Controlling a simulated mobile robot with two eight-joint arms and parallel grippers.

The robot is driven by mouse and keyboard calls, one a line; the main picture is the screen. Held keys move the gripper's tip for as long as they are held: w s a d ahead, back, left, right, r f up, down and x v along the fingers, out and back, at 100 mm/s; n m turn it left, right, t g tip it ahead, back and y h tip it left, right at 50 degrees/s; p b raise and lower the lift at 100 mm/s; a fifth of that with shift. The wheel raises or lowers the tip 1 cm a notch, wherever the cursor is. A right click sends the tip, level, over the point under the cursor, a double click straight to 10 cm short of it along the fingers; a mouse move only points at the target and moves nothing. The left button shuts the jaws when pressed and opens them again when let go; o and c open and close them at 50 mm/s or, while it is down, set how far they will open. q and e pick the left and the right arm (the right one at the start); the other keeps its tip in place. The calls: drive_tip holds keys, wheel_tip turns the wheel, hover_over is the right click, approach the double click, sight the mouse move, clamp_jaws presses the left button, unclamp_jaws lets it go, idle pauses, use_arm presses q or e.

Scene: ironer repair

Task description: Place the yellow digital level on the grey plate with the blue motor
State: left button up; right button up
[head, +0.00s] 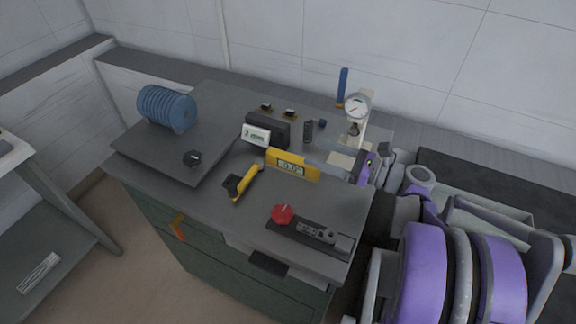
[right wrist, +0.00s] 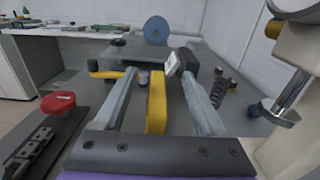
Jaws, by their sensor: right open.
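The yellow digital level (head: 292,165) stands on its long edge on the grey workbench, its display facing the front. The grey plate (head: 205,170) lies on the left of the bench, with the ribbed blue motor (head: 167,108) at its back. My right gripper (head: 338,161) is at the right end of the level. In the right wrist view, its open fingers (right wrist: 158,66) lie on either side of the yellow level (right wrist: 156,103), with gaps visible. The blue motor (right wrist: 156,30) shows beyond it. My left gripper is not in view.
A small dark knob (head: 193,158) sits on the plate. Behind the level are a black box (head: 268,128) with a white display and a dial gauge (head: 357,106) on a stand. A yellow-and-black tool (head: 242,183) and a red knob (head: 283,214) lie in front. The plate's front area is mostly clear.

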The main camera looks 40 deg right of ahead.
sight(293, 158)
wheel_tip(293, 158, down, 6)
drive_tip(key=shift+d+f+b, duration=0.1)
drive_tip(key=shift+b, duration=0.7)
drive_tip(key=shift+w+a+r, duration=0.35)
drive_tip(key=shift+w+a, duration=0.05)
drive_tip(key=shift+w, duration=0.2)
drive_tip(key=shift+x, duration=3.1)
clamp_jaws()
